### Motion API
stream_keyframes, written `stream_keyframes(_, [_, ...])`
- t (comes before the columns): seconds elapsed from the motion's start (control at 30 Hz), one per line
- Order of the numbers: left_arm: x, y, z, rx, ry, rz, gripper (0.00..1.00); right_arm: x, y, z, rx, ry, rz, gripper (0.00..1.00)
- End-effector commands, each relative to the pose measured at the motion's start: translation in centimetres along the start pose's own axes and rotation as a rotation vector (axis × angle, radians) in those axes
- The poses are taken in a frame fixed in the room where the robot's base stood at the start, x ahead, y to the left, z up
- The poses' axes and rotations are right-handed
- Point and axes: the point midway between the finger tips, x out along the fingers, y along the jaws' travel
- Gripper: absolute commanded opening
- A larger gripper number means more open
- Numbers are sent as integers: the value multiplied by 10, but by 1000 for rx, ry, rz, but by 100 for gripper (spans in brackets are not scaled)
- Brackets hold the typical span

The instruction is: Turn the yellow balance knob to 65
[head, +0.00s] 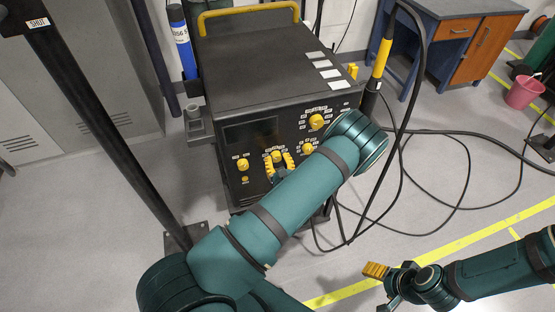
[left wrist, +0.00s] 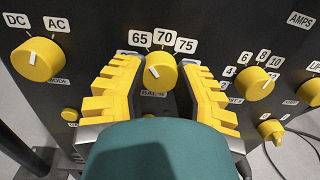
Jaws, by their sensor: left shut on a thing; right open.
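The yellow balance knob (left wrist: 160,73) is on the dark front panel, with labels 65, 70 and 75 above it from left to right. A short pale mark shows on its face, left of its middle; I cannot tell exactly which label it points to. In the head view the knob (head: 276,155) shows between yellow fingers. My left gripper (left wrist: 160,88) is shut on the knob, one finger on each side; it also shows in the head view (head: 279,165). My right gripper (head: 383,283) is open and empty, low on the right, away from the panel.
The mode knob (left wrist: 38,59), with DC and AC labels, is left of the balance knob.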

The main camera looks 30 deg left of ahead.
Motion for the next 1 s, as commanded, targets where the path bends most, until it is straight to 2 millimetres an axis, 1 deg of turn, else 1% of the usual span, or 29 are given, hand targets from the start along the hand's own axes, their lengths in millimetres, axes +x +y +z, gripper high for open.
stream_keyframes(0.03, [2,0,3,-7,-9,2,0,0,0,0,0,0,0,69])
stream_keyframes(0.43, [2,0,3,-13,-10,2,0,0,0,0,0,0,0,69])
stream_keyframes(0.47, [2,0,3,-12,-10,2,41,0,0,0,0,0,0,69])
stream_keyframes(0.5, [2,0,3,-12,-9,2,55,0,0,0,0,0,0,69])
stream_keyframes(0.53, [2,0,3,-12,-9,2,65,0,0,0,0,0,0,69])
stream_keyframes(0.57, [2,0,2,-12,-8,2,66,0,0,0,0,0,0,69])
stream_keyframes(0.87, [0,0,1,-11,-4,1,66,0,0,0,0,0,0,69])
stream_keyframes(1.0, [-11,-1,0,-9,-1,-2,66,0,0,0,0,0,0,69])
